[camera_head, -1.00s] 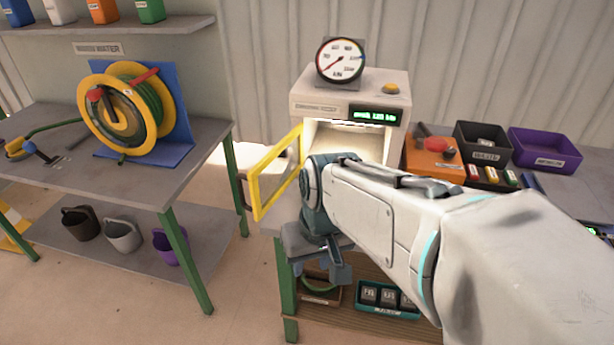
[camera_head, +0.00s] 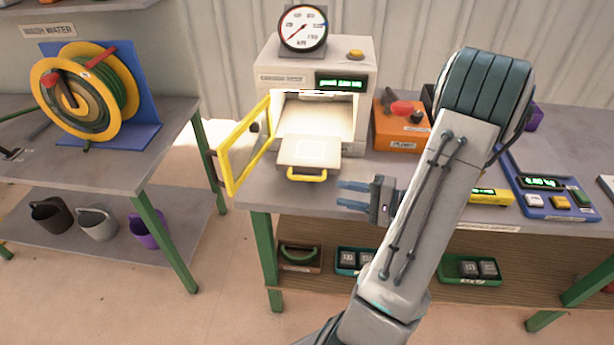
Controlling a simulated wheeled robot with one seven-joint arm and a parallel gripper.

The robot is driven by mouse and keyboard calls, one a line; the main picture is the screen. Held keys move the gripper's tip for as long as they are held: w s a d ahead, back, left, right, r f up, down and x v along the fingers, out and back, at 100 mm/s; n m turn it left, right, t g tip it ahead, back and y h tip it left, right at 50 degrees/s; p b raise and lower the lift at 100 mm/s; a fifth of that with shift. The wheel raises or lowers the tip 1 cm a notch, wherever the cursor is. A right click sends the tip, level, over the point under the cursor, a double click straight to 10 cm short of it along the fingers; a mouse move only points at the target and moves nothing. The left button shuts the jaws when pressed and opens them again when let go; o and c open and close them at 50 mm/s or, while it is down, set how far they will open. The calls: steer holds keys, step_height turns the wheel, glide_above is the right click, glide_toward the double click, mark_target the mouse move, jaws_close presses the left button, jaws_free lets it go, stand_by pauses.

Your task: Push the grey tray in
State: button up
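The grey tray (camera_head: 309,148) sticks out of the front of the press (camera_head: 317,66), with a yellow handle (camera_head: 307,175) on its near edge. The tray's top looks bare. The press chamber (camera_head: 318,115) is lit and its yellow-framed door (camera_head: 246,150) stands open, swung out to the left. My gripper (camera_head: 352,196) is in front of the bench, to the right of and nearer than the handle, apart from it. Its fingers point left, with a gap between them and nothing held.
A dial gauge (camera_head: 303,27) and a yellow button (camera_head: 355,54) are on top of the press. An orange box with a red knob (camera_head: 401,108) stands right of it. A blue scale (camera_head: 545,183) is farther right. The open door bounds the tray's left side.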

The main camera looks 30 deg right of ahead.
mark_target(307, 178)
steer(key=shift+m+t+h, duration=0.5)
steer(key=shift+t, duration=0.2)
steer(key=p+x, duration=0.1)
steer(key=x, duration=0.3)
steer(key=d+p+x, duration=0.1)
steer(key=x, duration=0.3)
steer(key=w+p+x, duration=0.1)
steer(key=x, duration=0.3)
steer(key=shift+w+d+f, duration=0.1)
steer(key=shift+d+f, duration=0.2)
steer(key=shift+f, duration=0.1)
jaws_close()
